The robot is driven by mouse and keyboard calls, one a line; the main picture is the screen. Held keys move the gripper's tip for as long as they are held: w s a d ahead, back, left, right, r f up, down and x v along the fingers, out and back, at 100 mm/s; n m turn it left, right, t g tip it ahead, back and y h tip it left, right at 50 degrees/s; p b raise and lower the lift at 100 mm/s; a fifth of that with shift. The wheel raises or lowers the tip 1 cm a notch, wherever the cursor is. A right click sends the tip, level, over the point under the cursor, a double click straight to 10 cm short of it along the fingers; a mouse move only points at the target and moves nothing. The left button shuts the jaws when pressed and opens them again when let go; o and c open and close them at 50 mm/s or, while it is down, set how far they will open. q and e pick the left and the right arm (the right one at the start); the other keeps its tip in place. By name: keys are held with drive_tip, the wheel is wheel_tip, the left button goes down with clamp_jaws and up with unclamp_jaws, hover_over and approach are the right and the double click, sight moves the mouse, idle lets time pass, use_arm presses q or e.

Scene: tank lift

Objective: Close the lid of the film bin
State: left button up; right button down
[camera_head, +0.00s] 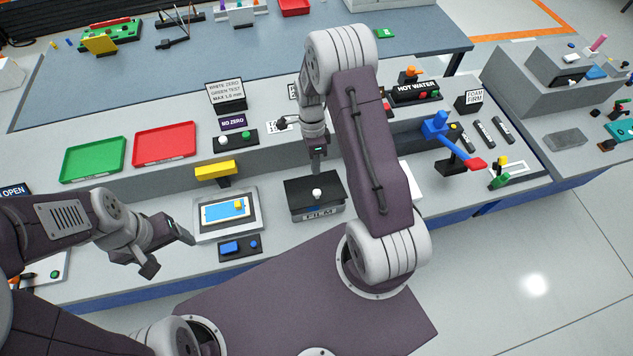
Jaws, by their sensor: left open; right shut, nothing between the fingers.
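The film bin is a grey box with a "FILM" label (319,215) on its front, on the bench in front of me. Its black top (300,194) looks flat, with a white round knob (316,194) on it. I cannot tell whether this lid is fully seated. My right gripper (316,172) points down just behind the knob, over the rear part of the bin. It is shut with nothing in it, and contact with the lid cannot be told. My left gripper (170,254) is open and empty, left of the bin.
A framed blue panel (225,211), a yellow block on a stand (215,170) and a blue-button box (240,248) stand left of the bin. Green (94,159) and red (165,144) trays lie further left. A blue lever with a red end (455,145) is at the right.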

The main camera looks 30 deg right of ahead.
sight(317, 192)
drive_tip(key=p+x, duration=0.2)
drive_tip(key=x, duration=0.6)
drive_tip(key=shift+s+f+p, duration=0.1)
drive_tip(key=shift+f+p, duration=0.15)
drive_tip(key=shift+p, duration=0.05)
drive_tip(key=shift+f, duration=0.35)
